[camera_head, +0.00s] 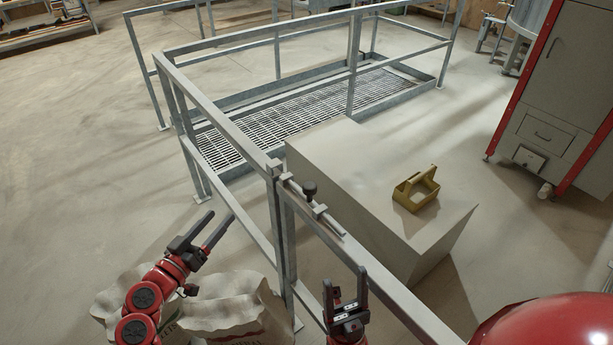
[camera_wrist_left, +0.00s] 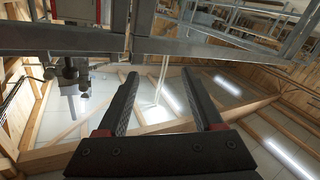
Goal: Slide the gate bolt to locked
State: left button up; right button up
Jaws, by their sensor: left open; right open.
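The gate bolt (camera_head: 328,220) is a grey metal rod lying along the top rail, with a black upright knob (camera_head: 309,190). Its upper left end is close to the gap between two rail sections, beside a small bracket (camera_head: 274,166). I cannot tell how far the rod reaches across. My left gripper (camera_head: 219,221) is open and empty, left of the rail and apart from the bolt. Its fingers also show in the left wrist view (camera_wrist_left: 160,78), with nothing between them. My right gripper (camera_head: 345,283) is open and empty, below the bolt's lower right end.
Grey railings (camera_head: 220,108) surround a floor grating (camera_head: 300,108). A large beige block (camera_head: 370,165) behind the rail carries a yellow caddy (camera_head: 416,190). Paper sacks (camera_head: 235,308) stand below my left arm. A red-framed cabinet (camera_head: 560,90) stands at right. Floor at left is clear.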

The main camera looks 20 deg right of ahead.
pick_arm(q)
jog(key=s+d+r+m+g+h+p, duration=0.2)
jog(key=s+d+r+m+g+h, duration=0.3)
jog(key=s+r+m, duration=0.35)
jog(key=g, duration=0.2)
send_near(304, 190)
jog(key=shift+m, duration=0.25)
jog(key=p+x, duration=0.4)
jog(key=x, duration=0.6)
jog(key=shift+w+d+f+p, duration=0.1)
jog(key=shift+w+d+p, duration=0.1)
jog(key=shift+d, duration=0.2)
jog(key=shift+w+d+f+p, duration=0.1)
jog(key=shift+d+p, duration=0.05)
jog(key=shift+d, duration=0.2)
grip_shut()
